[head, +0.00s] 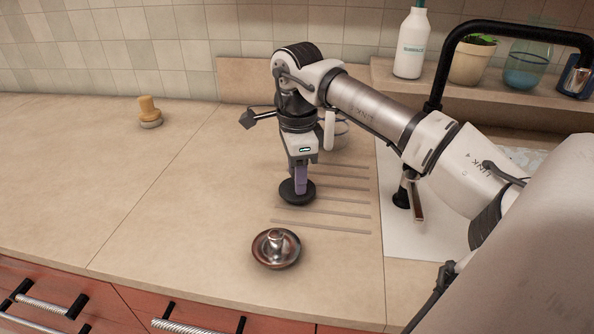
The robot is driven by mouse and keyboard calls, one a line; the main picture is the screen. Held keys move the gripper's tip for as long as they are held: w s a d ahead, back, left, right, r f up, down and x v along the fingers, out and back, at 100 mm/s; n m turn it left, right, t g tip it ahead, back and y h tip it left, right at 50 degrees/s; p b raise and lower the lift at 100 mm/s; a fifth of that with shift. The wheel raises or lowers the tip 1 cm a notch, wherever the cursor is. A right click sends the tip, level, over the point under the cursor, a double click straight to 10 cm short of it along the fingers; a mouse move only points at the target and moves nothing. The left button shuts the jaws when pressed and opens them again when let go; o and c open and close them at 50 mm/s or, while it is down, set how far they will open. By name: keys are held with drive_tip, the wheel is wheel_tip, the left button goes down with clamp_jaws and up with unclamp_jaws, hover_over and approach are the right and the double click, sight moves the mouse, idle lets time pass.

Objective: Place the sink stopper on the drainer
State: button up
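A round black disc (297,197), which looks like the sink stopper, is on or just above the left part of the drainer, a grooved counter area (345,201) beside the sink. My gripper (300,187) points straight down at the disc's middle, its purple fingers reaching its top. The fingers overlap in this side view and hide the disc's centre, so I cannot tell whether they are closed on it. A round metal piece with a knob (276,248), which could also be a stopper, lies on the counter in front of the drainer.
A wooden-handled brush (149,112) stands at the back left. A white bottle (411,45), a potted plant (472,62) and a glass bowl (524,68) stand on the back ledge. A black faucet (440,75) rises on the right. The left counter is largely clear.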

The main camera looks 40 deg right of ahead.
wheel_tip(320, 180, up, 12)
drive_tip(key=p, duration=0.8)
drive_tip(key=shift+r+p, duration=0.2)
drive_tip(key=shift+p, duration=0.2)
